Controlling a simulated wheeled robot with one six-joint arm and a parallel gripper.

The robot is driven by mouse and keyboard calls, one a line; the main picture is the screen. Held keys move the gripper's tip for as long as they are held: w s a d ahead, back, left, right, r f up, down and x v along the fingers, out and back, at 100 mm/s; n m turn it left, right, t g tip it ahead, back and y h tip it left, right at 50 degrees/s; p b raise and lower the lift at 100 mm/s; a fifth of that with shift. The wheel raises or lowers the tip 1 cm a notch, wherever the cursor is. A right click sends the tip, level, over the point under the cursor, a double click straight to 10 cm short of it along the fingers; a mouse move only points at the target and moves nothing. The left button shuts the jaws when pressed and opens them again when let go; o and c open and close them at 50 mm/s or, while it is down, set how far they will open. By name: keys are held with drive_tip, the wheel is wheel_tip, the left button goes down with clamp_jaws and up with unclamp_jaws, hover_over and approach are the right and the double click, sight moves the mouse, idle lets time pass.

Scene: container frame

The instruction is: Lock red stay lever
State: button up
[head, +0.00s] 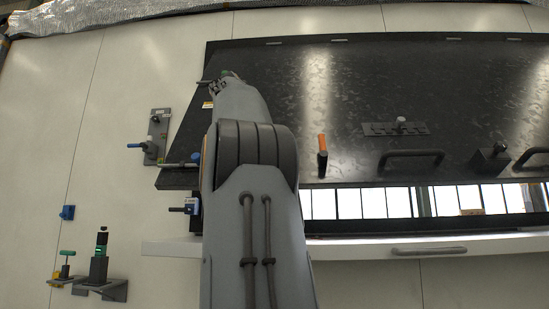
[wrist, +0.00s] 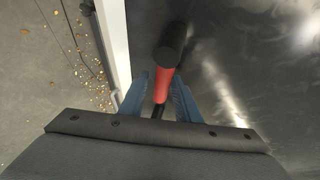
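The red lever (wrist: 161,86) has a red handle with a black rounded end and shows in the wrist view. Its handle lies between the two blue-grey fingers of my gripper (wrist: 157,80). The fingers are apart, with a gap at the left finger; I cannot tell whether the right finger touches the handle. In the head view my gripper (head: 220,84) is at the far end of my arm, near the upper left edge of the dark panel (head: 270,85). I cannot make out the red lever there; the lever's base is hidden in the wrist view.
An orange-handled lever (head: 322,150) and a black bar handle (head: 411,155) are on the dark panel. A blue-handled latch (head: 150,147) is on the white wall at left.

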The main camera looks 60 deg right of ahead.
drive_tip(key=shift+o, duration=0.2)
drive_tip(key=shift+w+a+r, duration=0.1)
drive_tip(key=shift+a+r, duration=0.2)
drive_tip(key=p+v, duration=0.1)
drive_tip(key=v, duration=0.6)
drive_tip(key=shift+p, duration=0.3)
drive_tip(key=shift+a, duration=0.1)
